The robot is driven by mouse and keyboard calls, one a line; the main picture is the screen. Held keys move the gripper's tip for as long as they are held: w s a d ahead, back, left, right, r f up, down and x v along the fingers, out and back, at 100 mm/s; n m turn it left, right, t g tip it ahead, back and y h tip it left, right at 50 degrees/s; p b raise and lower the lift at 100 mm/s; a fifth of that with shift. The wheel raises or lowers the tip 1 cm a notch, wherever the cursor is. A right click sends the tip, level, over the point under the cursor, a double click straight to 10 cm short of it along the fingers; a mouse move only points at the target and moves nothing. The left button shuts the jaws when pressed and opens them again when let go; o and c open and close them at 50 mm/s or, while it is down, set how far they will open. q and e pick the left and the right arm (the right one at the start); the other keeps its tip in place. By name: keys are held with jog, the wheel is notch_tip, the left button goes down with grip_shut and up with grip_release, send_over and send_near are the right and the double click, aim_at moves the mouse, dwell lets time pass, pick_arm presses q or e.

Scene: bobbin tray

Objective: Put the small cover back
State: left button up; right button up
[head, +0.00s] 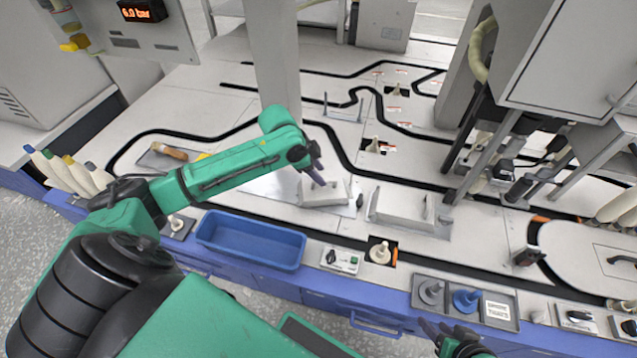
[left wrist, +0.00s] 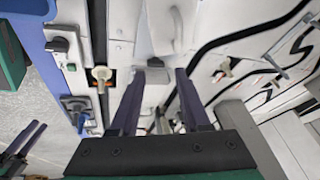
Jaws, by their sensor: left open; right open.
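Two pale grey covers lie on the white table top. The smaller one (head: 325,192) is left of the wider one (head: 408,210). My left gripper (head: 318,178) is over the smaller cover in the head view, its fingers apart. Whether it touches the cover cannot be told. In the left wrist view, the open fingers (left wrist: 158,100) have no cover clearly held between them, and a pale raised piece (left wrist: 160,25) shows beyond them. A cream bobbin (head: 380,252) stands in a dark opening near the front edge. My right gripper (head: 460,345) is at the bottom edge, open and empty.
A blue bin (head: 250,240) and a switch box (head: 340,260) stand along the front. A grey tray (head: 465,300) holds a grey and a blue bobbin. More bobbins stand in dark openings farther back. A pale column (head: 275,60) and a machine cabinet (head: 570,60) rise behind.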

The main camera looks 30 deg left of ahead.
pick_arm(q)
jog(key=s+d+f+n+h, duration=0.1)
jog(key=s+d+f, duration=0.1)
jog(key=s+d, duration=0.2)
jog(key=s+d+f+n, duration=0.1)
jog(key=s+d+f, duration=0.2)
jog(key=d, duration=0.3)
jog(key=s+d+f+n+h, duration=0.1)
jog(key=s+d+f, duration=0.2)
jog(key=s+d, duration=0.2)
jog(key=shift+f+n+h, duration=0.2)
jog(key=shift+n+h, duration=0.1)
jog(key=s+a+n+t+y, duration=0.1)
jog(key=s+a+n, duration=0.1)
jog(key=s+n, duration=0.2)
jog(key=shift+s+f+n+y, duration=0.25)
jog(key=shift+s+n+y, duration=0.15)
jog(key=shift+s, duration=0.8)
jog(key=shift+d, duration=0.1)
